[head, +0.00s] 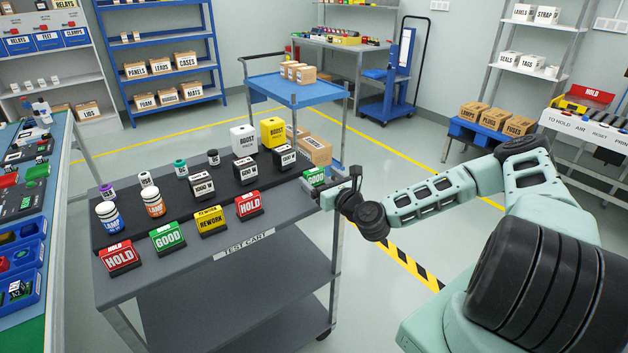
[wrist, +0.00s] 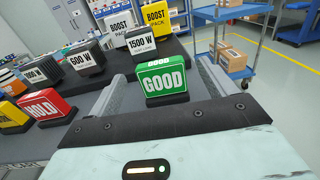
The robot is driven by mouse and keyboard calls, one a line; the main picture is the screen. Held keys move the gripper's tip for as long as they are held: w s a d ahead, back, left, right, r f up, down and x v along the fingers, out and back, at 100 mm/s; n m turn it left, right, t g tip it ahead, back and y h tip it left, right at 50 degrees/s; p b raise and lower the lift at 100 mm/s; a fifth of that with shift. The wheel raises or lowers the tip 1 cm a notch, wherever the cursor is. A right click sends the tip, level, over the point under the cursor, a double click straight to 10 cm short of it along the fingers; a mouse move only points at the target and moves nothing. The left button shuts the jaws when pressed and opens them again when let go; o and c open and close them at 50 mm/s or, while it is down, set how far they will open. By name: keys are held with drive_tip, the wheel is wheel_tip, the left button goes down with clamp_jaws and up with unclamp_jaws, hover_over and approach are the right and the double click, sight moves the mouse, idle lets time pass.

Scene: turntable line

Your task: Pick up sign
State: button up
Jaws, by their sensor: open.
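A green GOOD sign (head: 313,175) on a black base stands at the right end of the test cart. In the wrist view the green GOOD sign (wrist: 163,80) is upright between my two grey fingers. My gripper (wrist: 164,88) is open, with one finger on each side of the sign; I cannot tell if either touches it. In the head view my gripper (head: 330,184) partly hides this sign. Other signs stand in a row to the left: a red HOLD (head: 249,206), a yellow REWORK (head: 211,222), another green GOOD (head: 167,239) and another red HOLD (head: 120,259).
The test cart (head: 190,279) also carries a black raised strip with bottles, 1000 W and 1500 W blocks and BOOST packs (head: 243,139) behind the signs. A blue-topped cart (head: 299,90) with boxes stands behind. Open floor lies to the right.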

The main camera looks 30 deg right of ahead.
sight(316, 172)
drive_tip(key=w, duration=0.2)
drive_tip(key=shift+w+r+p, duration=0.35)
drive_tip(key=shift+p, duration=0.05)
drive_tip(key=shift+w+f, duration=0.15)
drive_tip(key=shift+w, duration=0.4)
drive_tip(key=c, duration=1.1)
